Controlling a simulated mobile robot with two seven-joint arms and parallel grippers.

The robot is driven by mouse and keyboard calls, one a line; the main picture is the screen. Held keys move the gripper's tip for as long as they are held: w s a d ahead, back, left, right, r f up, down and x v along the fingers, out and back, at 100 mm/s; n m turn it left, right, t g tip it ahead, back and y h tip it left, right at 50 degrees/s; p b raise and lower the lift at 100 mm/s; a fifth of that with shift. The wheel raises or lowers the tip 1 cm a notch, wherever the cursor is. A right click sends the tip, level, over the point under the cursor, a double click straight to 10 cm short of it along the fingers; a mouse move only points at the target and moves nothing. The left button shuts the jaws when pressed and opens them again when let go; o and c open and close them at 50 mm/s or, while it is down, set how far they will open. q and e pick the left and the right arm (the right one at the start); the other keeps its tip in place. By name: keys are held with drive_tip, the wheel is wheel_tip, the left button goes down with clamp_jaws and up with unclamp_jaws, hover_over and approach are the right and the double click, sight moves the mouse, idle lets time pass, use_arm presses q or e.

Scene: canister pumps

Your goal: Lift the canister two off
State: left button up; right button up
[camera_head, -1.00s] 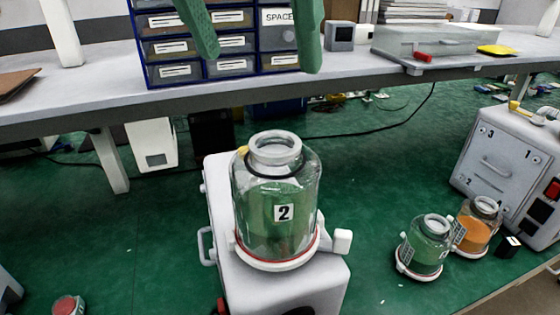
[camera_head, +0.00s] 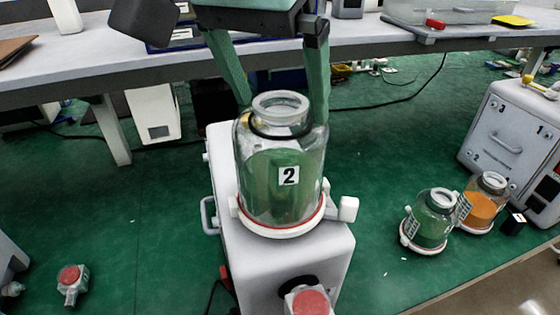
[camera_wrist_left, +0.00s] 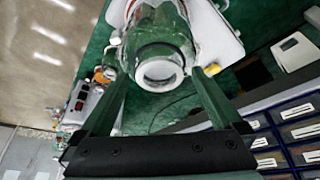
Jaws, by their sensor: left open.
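Canister two (camera_head: 262,185) is a clear glass jar with green contents, a "2" label, a dark band at its neck and a pale ring mouth. It stands upright in a white-and-red base ring on a pale pump box (camera_head: 330,250). My left gripper (camera_head: 282,106) reaches down from above, open, with its green fingers at either side of the jar's neck. In the left wrist view the jar (camera_wrist_left: 160,45) lies between the open fingers (camera_wrist_left: 161,73), with gaps to the mouth. Whether a finger touches the jar cannot be told. My right gripper is not in view.
A grey bench (camera_head: 390,45) runs behind. At right stand a smaller green canister (camera_head: 432,220), an orange one (camera_head: 480,207) and a numbered cabinet (camera_head: 505,135). A red-topped fitting (camera_head: 308,300) is in front of the pump; another (camera_head: 72,280) lies on the green floor at left.

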use_arm(q)
drive_tip(key=shift+w+d+f, duration=0.1)
drive_tip(key=shift+f, duration=0.25)
drive_tip(key=shift+c, duration=0.2)
clamp_jaws()
idle(0.4)
drive_tip(key=shift+r, duration=0.1)
